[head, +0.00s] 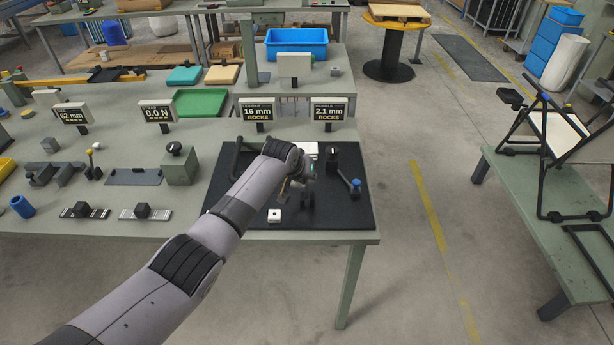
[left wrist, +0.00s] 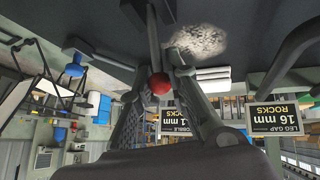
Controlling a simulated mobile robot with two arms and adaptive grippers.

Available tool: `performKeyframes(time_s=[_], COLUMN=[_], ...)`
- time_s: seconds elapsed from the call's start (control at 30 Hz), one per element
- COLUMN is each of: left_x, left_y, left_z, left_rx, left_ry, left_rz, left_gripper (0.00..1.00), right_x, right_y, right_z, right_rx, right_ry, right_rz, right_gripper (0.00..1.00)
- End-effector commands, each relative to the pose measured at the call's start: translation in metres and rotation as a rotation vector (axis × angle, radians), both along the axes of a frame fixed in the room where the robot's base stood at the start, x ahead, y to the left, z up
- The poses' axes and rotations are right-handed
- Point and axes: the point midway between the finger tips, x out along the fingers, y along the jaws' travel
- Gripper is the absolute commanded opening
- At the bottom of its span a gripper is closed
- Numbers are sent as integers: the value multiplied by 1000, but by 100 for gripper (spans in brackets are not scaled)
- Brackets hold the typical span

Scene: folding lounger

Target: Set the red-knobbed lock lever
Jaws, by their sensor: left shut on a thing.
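The lock lever's red knob (left wrist: 159,84) shows in the left wrist view, between the two fingers of my left gripper (left wrist: 160,80), which is shut on it. A dark lever stem runs from the knob towards the top of that view. In the head view my left gripper (head: 303,182) is over the black mat (head: 232,212), and my arm hides the red knob there. A blue-knobbed lever (head: 355,184) stands to the right of the gripper; its blue knob (left wrist: 72,69) also shows in the left wrist view. My right gripper is in neither view.
Behind the mat, one display (head: 257,109) reads leg gap 16 mm, ROCKS; another (head: 324,109) reads wobble 2.1 mm, ROCKS. A black-knobbed green block (head: 181,166) stands left of the mat. A small white block (head: 274,215) lies at its front. A folding chair (head: 560,140) stands on the right bench.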

Motion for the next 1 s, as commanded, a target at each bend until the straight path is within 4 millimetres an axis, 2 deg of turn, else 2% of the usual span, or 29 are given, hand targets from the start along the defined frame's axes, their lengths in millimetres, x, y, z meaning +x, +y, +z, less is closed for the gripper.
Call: performKeyframes(time_s=[0.3,0.77,0.8,1.0], left_x=[-2,-3,-3,-3], left_y=[0,0,0,1], left_z=[-4,-4,-4,-4], left_rx=[0,0,0,0], left_ry=[90,99,99,99], left_rz=[2,2,2,3], left_gripper=[0,0,18,31], right_x=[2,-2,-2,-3], right_y=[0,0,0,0], right_z=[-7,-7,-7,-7], right_rx=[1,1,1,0], right_ry=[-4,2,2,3], right_rz=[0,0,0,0], right_gripper=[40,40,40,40])
